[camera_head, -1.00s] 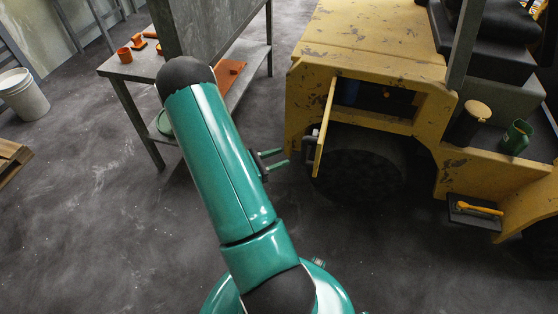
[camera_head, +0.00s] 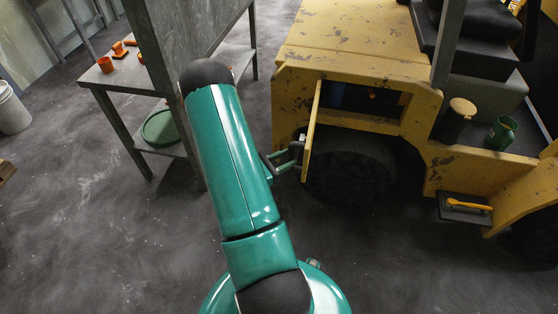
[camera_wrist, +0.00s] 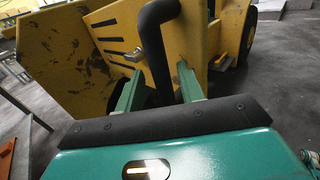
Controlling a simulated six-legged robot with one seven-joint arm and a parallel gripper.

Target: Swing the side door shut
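The side door (camera_head: 312,122) is a yellow panel on the side of the yellow vehicle. It stands swung out, seen nearly edge-on in the head view, with the dark compartment open beside it. In the wrist view its slotted yellow face (camera_wrist: 128,42) is ahead. A black bar handle (camera_wrist: 157,45) sticks out from the door. My gripper (camera_head: 292,160) is at the handle, left of the door. In the wrist view my two green fingers (camera_wrist: 162,88) stand apart, one on each side of the bar. I cannot tell whether they touch it.
The vehicle's yellow body (camera_head: 350,40) and wheel (camera_head: 345,175) are just right of the door. A grey workbench (camera_head: 128,72) is at the left. The floor between is clear.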

